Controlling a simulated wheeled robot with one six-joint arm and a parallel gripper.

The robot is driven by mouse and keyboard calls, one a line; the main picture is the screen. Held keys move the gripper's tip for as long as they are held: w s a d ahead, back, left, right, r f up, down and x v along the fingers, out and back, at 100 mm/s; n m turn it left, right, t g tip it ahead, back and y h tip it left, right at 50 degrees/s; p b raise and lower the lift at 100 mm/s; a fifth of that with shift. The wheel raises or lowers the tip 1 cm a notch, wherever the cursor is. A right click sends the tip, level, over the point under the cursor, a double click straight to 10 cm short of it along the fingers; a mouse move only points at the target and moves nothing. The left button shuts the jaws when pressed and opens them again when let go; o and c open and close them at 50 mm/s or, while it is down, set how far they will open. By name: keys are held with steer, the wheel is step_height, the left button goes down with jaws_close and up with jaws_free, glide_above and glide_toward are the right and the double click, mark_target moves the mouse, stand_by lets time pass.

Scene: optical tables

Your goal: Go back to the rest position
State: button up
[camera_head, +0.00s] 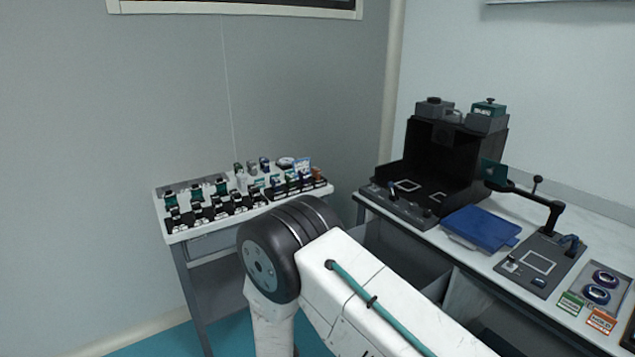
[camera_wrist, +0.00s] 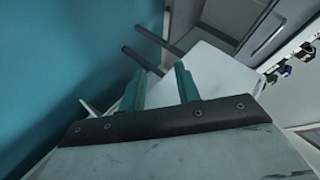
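My gripper (camera_wrist: 160,88) shows in the wrist view with two green fingers standing apart, and nothing is between them. Below the fingers is the dark front plate of the gripper. In the head view my white arm with its dark joint fills the lower middle, and the gripper itself is out of sight there.
A small table (camera_head: 172,239) with several bottles and dark holders stands at the left. A bench (camera_head: 470,262) at the right carries a black open box (camera_head: 455,150), a blue tray (camera_head: 480,227) and a dark plate with a lever (camera_head: 540,262). My arm is in front of the gap between them.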

steer(key=s+d+r+n+g, duration=0.3)
steer(key=s+d+r+g, duration=0.1)
steer(key=r, duration=0.5)
steer(key=s+d+r+n+g+y, duration=0.1)
steer(key=s+d+r+n+g, duration=0.25)
steer(key=r, duration=0.45)
steer(key=s+d+r+n+g, duration=0.4)
steer(key=r, duration=0.5)
steer(key=s+d+r+t+h, duration=0.1)
steer(key=s+d+r+t, duration=0.1)
steer(key=s+d+r, duration=1.8)
steer(key=d+r, duration=0.3)
steer(key=d, duration=0.1)
steer(key=shift+s+d+r+h, duration=0.25)
steer(key=shift+d+r+h, duration=0.05)
steer(key=shift+d+r, duration=0.05)
steer(key=shift+d, duration=0.15)
